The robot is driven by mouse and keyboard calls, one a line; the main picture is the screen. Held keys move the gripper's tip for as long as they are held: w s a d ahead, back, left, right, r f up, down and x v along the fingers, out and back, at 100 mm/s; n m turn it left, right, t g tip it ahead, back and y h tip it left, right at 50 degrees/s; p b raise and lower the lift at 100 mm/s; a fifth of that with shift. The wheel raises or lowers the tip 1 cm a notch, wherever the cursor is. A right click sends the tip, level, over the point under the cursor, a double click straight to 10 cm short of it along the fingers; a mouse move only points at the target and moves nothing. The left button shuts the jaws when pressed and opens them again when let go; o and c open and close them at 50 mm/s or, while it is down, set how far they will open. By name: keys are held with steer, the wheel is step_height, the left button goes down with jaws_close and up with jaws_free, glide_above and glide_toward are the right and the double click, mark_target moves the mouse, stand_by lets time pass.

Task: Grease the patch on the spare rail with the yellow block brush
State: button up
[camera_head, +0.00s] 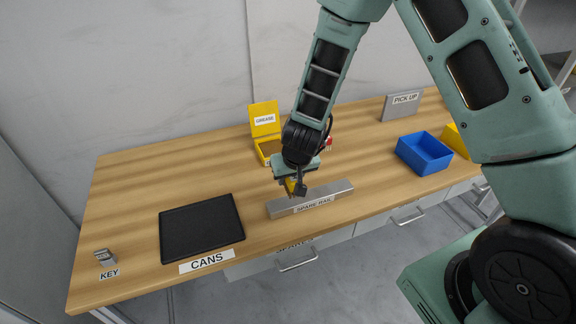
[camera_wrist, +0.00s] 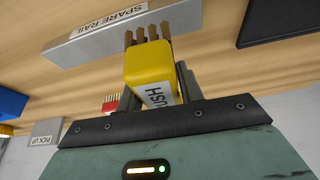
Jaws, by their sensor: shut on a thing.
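My gripper (camera_head: 297,184) is over the spare rail, shut on the yellow block brush. In the wrist view the yellow block brush (camera_wrist: 150,72) sits between the fingers of my gripper (camera_wrist: 154,85), with its brown bristles pointing away from the palm toward the rail. The spare rail (camera_head: 325,198) is a grey metal bar lying on the table, with a label on its front face. In the wrist view the spare rail (camera_wrist: 90,45) lies just beyond the bristles; I cannot tell whether they touch it. The patch is not visible. The yellow grease box (camera_head: 266,132) stands open behind my gripper.
A black mat (camera_head: 202,229) marked CANS lies left of the rail, with a small grey key block (camera_head: 104,257) further left. A blue bin (camera_head: 424,153) stands to the right, with a grey PICK UP panel (camera_head: 402,105) behind. A red-and-white item (camera_wrist: 111,103) is near the arm.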

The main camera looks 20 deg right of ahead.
steer(key=shift+r+p, duration=0.55)
steer(key=shift+r, duration=0.4)
steer(key=shift+w+d, duration=0.1)
steer(key=shift+w, duration=0.05)
